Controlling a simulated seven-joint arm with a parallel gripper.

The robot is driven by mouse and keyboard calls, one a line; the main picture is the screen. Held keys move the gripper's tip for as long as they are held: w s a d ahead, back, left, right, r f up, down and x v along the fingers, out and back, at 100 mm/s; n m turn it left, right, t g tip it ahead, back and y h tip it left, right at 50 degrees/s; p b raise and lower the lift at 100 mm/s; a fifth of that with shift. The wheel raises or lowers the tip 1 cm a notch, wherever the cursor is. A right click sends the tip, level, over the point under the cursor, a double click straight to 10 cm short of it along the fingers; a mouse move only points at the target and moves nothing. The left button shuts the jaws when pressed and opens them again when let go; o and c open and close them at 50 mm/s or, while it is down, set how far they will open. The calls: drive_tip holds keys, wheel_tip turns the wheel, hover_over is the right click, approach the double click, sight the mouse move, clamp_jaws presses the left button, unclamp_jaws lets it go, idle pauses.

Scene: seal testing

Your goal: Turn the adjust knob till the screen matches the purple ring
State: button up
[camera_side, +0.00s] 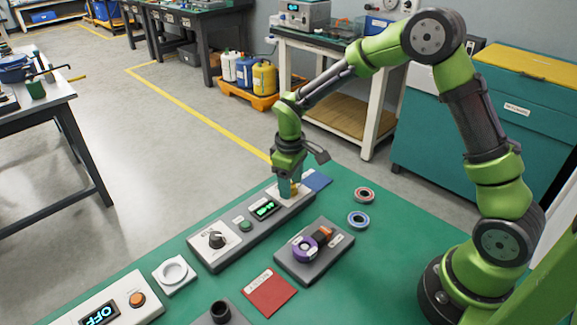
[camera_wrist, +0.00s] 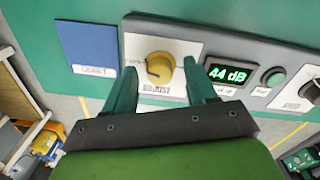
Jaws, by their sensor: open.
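The yellow adjust knob (camera_wrist: 160,67) sits on a white plate marked ADJUST, with a dark pointer line on it. My gripper (camera_wrist: 159,64) is open, one finger on each side of the knob; I cannot tell whether they touch it. In the side view my gripper (camera_side: 289,188) points down over the panel's far end, where the knob (camera_side: 295,190) is partly hidden. The screen (camera_wrist: 231,73) reads 44 dB in green; it also shows in the side view (camera_side: 265,209). The purple ring (camera_side: 305,249) lies on a dark grey block (camera_side: 318,265) in front of the panel.
A blue QUIET card (camera_wrist: 88,48) lies beside the knob plate. A green button (camera_wrist: 272,77) is beyond the screen, then a black knob (camera_side: 217,240).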

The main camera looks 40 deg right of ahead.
wheel_tip(320, 180, up, 17)
drive_tip(key=shift+a, duration=0.25)
idle(0.4)
drive_tip(key=s+r+m+t+y, duration=0.1)
drive_tip(key=s+r+m+t, duration=0.1)
drive_tip(key=s, duration=0.8)
drive_tip(key=s+r+m+t+y, duration=0.1)
drive_tip(key=s+m+t, duration=0.4)
drive_tip(key=s, duration=0.5)
drive_tip(key=shift+s+r+m, duration=0.25)
drive_tip(key=shift+r+m, duration=0.05)
drive_tip(key=shift+r, duration=0.2)
idle(0.8)
